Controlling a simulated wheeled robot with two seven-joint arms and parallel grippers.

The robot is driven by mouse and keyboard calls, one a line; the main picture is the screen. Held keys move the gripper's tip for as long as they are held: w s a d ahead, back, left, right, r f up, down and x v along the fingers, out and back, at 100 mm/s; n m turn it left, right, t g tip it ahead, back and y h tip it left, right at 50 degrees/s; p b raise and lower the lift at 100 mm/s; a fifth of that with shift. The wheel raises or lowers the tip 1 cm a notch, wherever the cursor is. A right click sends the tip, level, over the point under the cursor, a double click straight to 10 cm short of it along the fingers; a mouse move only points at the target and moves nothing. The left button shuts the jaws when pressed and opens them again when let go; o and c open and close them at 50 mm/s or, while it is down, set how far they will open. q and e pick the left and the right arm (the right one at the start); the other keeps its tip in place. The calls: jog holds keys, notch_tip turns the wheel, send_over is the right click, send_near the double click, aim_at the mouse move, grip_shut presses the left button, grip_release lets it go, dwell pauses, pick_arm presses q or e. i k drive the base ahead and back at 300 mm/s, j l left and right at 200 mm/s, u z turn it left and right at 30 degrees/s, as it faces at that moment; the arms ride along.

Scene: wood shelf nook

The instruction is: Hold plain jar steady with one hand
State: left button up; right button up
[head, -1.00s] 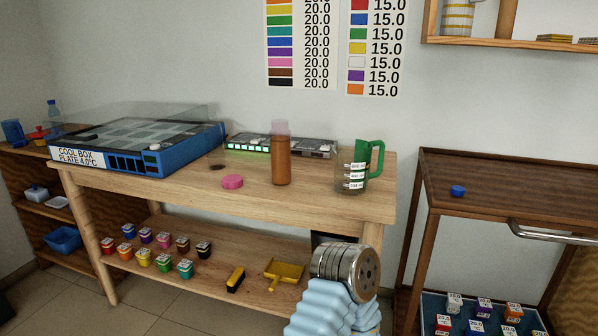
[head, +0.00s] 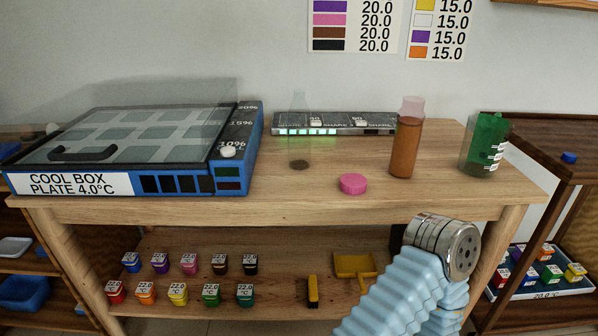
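I cannot tell for sure which vessel is the plain jar. A clear, see-through bottle (head: 299,140) with a dark brown bottom stands upright on the wooden table (head: 330,185), left of its middle. A bottle of brown liquid (head: 404,140) with a clear pinkish neck stands upright further right. A pink round lid (head: 353,184) lies between them, nearer the front edge. None is touched by a gripper. A blue-sleeved arm of mine shows at lower right; no gripper fingers are visible.
A blue cool box (head: 235,160) with a transparent lid fills the table's left side. A lit stirrer strip (head: 335,124) lies at the back. Several coloured tubs (head: 178,292), a yellow dustpan (head: 354,265) and a brush (head: 313,291) sit on the lower shelf. A dark side table (head: 540,150) stands right.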

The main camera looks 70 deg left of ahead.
aim_at(410, 117)
jog(key=k+j, duration=0.85)
